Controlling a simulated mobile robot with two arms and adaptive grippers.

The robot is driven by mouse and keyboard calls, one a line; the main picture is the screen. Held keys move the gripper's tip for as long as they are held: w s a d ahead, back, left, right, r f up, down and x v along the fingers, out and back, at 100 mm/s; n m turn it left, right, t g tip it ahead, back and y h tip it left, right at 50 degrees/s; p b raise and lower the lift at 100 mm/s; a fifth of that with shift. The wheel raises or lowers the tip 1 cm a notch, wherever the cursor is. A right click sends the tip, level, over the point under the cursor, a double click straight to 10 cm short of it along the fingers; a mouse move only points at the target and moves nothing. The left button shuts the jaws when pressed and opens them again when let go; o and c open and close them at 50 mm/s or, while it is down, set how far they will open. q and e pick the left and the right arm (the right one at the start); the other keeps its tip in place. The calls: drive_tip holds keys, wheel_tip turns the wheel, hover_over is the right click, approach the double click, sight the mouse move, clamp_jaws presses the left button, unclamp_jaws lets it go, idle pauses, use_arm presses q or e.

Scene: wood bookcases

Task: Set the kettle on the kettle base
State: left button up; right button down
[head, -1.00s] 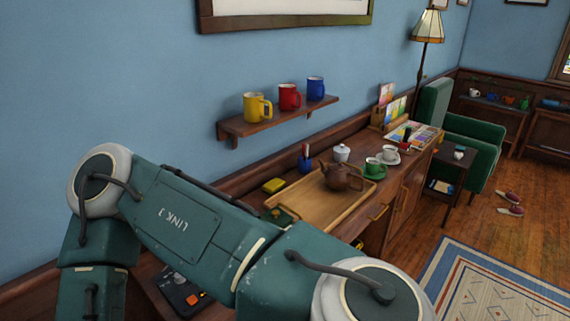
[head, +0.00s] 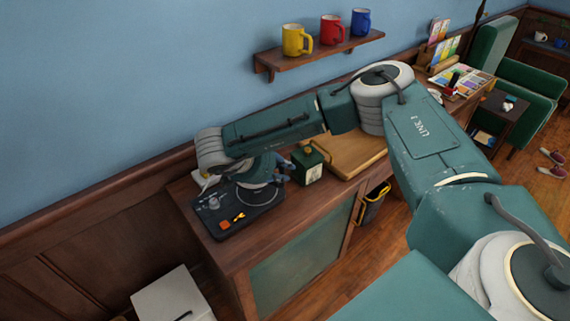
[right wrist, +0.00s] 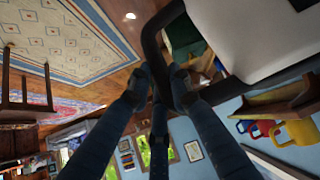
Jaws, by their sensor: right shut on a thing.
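In the right wrist view, the kettle shows as a white body (right wrist: 262,30) with a black handle (right wrist: 152,45) at the upper right. My right gripper (right wrist: 160,85) is shut on that handle. In the head view, its bluish fingers (head: 284,163) show only partly beside my wrist, over the cabinet top. My arm hides most or all of the kettle there. A flat black unit with an orange switch (head: 222,222), apparently the kettle base, lies at the cabinet's left end, partly covered by my wrist. I cannot tell whether the kettle touches it. My left gripper is out of view.
A dark green tin (head: 308,166) stands close to my right gripper. A wooden tray (head: 352,152) lies behind my arm. A wall shelf (head: 320,52) holds yellow, red and blue mugs above. A white box (head: 172,298) stands low at the left.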

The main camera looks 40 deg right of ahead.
sight(284, 184)
drive_tip(key=shift+w+d+r, duration=0.1)
drive_tip(key=shift+d, duration=0.25)
wheel_tip(284, 184, down, 4)
drive_tip(key=b, duration=0.2)
drive_tip(key=shift+r+b, duration=0.1)
drive_tip(key=shift+b, duration=0.3)
drive_tip(key=shift+f+b, duration=0.55)
drive_tip(key=shift+f, duration=0.4)
